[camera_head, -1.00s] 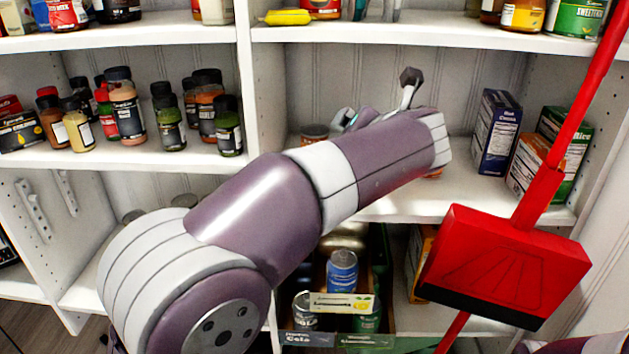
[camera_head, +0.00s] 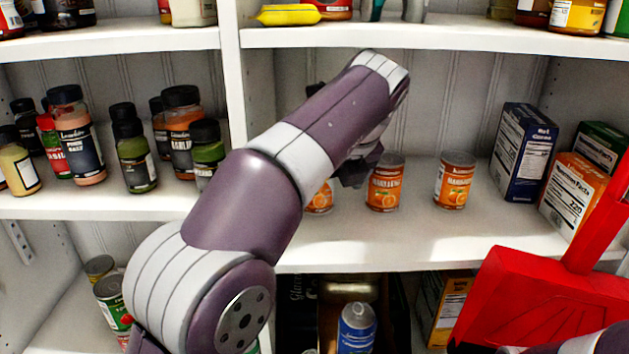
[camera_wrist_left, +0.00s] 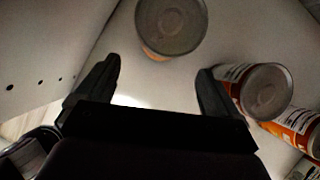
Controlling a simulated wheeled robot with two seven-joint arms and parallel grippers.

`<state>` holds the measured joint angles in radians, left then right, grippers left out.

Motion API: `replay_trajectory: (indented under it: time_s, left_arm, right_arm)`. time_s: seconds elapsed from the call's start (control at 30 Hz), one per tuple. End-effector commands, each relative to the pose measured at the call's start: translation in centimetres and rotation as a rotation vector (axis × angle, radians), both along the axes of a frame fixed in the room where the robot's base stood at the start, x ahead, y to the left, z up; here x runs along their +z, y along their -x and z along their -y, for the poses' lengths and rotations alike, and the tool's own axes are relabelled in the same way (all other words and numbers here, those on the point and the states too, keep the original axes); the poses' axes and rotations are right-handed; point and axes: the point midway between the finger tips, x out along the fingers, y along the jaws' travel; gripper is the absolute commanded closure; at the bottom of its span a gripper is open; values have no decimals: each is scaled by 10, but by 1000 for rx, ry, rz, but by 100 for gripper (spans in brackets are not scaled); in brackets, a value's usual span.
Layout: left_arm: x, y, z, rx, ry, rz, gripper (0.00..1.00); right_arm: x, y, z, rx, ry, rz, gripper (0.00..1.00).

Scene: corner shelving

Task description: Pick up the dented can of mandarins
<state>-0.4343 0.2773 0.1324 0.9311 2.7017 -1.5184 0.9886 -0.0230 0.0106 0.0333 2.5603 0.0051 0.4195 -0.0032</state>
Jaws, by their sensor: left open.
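Three orange mandarin cans stand upright on the middle shelf in the head view: a left can (camera_head: 320,198) mostly behind my left arm, a middle can (camera_head: 385,185) and a right can (camera_head: 455,182). I cannot tell which is dented. My left gripper (camera_head: 352,168) is partly hidden by its own arm, close to the left and middle cans. In the left wrist view its jaws (camera_wrist_left: 158,75) are apart and empty. One can (camera_wrist_left: 170,25) stands ahead of the gap; another can (camera_wrist_left: 265,90) is close beside the right finger, with one more behind it. My right gripper is not in view.
Boxes, including a dark blue box (camera_head: 524,152), stand at the shelf's right end. Spice bottles (camera_head: 135,155) fill the left compartment, beyond a white divider (camera_head: 234,90). A red dustpan (camera_head: 520,300) is at front right. The shelf front (camera_head: 430,235) is clear.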

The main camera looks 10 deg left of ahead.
Motion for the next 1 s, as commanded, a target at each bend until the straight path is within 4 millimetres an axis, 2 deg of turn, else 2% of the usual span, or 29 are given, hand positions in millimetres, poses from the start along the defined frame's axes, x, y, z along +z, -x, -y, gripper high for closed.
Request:
replay_trajectory:
  time_s: [0.17,0.33,0.4,0.63,0.67,0.7,0.87,1.0]
  left_arm:
    - [0,-20,-14,2,0,0,5]
    - [1,-49,-33,1,-1,1,5]
    - [-13,-52,-35,0,-1,-1,5]
    - [-11,-54,-36,-2,-1,0,5]
    - [-11,-54,-36,-2,-1,0,8]
    - [-11,-54,-36,-2,-1,0,21]
    - [-11,-53,-36,-2,-1,0,73]
    - [-10,-53,-36,-1,-1,2,75]
  right_arm:
    - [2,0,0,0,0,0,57]
    - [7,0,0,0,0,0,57]
    - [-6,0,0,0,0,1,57]
    - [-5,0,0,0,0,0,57]
    - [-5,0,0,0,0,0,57]
    - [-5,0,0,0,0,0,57]
    - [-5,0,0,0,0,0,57]
    - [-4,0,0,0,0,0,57]
